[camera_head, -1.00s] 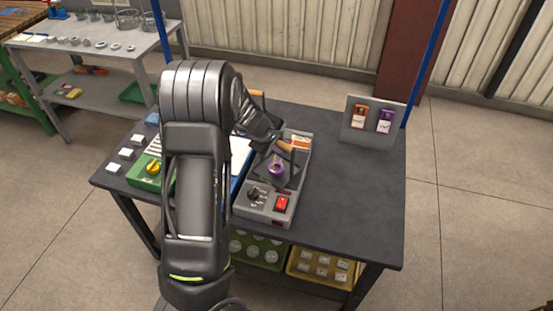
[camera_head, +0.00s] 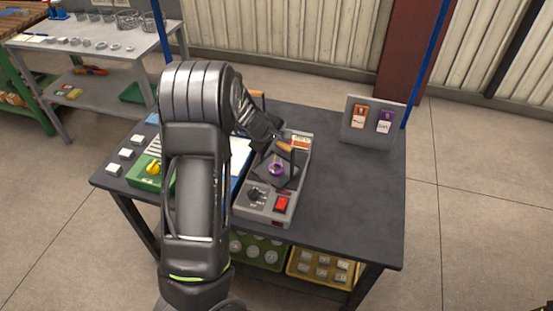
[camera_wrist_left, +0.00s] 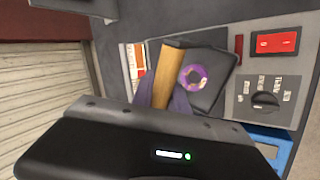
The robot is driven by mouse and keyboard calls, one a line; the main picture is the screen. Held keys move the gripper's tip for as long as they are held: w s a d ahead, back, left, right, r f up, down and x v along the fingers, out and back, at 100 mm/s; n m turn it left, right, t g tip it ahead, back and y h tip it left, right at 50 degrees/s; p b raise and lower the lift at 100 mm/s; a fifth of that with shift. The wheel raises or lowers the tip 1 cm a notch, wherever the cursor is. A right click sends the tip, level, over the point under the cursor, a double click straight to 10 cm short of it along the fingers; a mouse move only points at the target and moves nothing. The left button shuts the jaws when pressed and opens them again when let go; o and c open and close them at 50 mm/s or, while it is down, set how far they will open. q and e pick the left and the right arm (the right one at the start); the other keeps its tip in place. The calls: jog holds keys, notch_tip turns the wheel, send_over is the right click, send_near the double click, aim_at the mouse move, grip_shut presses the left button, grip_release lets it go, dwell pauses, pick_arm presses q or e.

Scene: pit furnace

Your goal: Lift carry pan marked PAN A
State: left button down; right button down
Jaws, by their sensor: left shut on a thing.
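The pan (camera_head: 290,180) is a dark, flat, square-looking tray with an upright wooden handle. A purple ring-shaped piece (camera_head: 277,168) lies in it. The pan is over the grey control unit (camera_head: 262,207); I cannot tell whether it touches it. My left gripper (camera_head: 280,143) comes from above and is shut on the wooden handle (camera_head: 285,148). In the left wrist view, the handle (camera_wrist_left: 172,68) stands between the fingers of the gripper (camera_wrist_left: 166,98), with the dark pan (camera_wrist_left: 215,88) and purple ring (camera_wrist_left: 193,77) beyond. No PAN A marking is readable. My right gripper is not in view.
The unit has a red switch (camera_head: 282,204) and a dial (camera_head: 257,194). A panel with orange and purple tags (camera_head: 371,121) stands at the table's back right. The dark table (camera_head: 350,195) is clear on the right. A green box with a yellow knob (camera_head: 150,172) is left.

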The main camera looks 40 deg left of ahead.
pick_arm(q)
notch_tip(320, 180, up, 10)
jog(key=p, duration=0.2)
dwell(0.4)
dwell(0.5)
